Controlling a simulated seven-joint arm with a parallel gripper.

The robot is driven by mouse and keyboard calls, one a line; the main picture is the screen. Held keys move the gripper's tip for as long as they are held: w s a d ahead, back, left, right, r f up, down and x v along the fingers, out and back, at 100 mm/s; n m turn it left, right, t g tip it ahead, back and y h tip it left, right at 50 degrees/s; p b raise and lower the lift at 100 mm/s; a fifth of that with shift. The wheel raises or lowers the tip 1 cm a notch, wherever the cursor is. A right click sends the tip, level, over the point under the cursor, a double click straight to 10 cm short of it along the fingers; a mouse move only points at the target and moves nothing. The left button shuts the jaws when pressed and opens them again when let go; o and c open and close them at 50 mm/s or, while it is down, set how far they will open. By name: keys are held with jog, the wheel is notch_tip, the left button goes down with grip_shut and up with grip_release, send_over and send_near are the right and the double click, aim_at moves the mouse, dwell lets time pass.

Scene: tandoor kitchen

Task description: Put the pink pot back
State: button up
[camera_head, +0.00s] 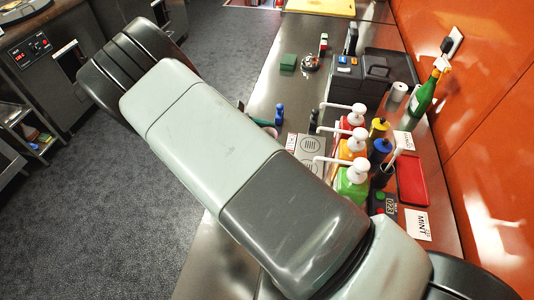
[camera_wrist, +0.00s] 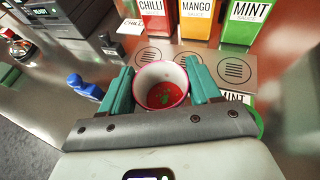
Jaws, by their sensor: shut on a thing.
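The pink pot (camera_wrist: 162,87) is a small round pot with a pink rim, a pale inside, red sauce and a green mark in it. It is in the wrist view, upright as far as I can see, between the teal fingers of my gripper (camera_wrist: 161,82), which is shut on it. A grey plate (camera_wrist: 214,64) with three ringed spots lies just beyond the pot; the spots look empty. I cannot tell the pot's height above the counter.
Chilli (camera_wrist: 152,18), mango (camera_wrist: 195,18) and mint (camera_wrist: 243,20) pump dispensers stand behind the plate. A blue object (camera_wrist: 82,86) stands left of my gripper. A red tray (camera_head: 411,180) and green bottle (camera_head: 423,97) are near the orange wall.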

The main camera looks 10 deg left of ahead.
jog(key=shift+f, duration=3.4)
jog(key=shift+f, duration=0.1)
jog(key=o, duration=1.3)
jog(key=shift+a, duration=0.2)
jog(key=v, duration=1.1)
jog(key=shift+s+a+r, duration=0.2)
jog(key=shift+a+r, duration=0.05)
jog(key=shift+r, duration=0.1)
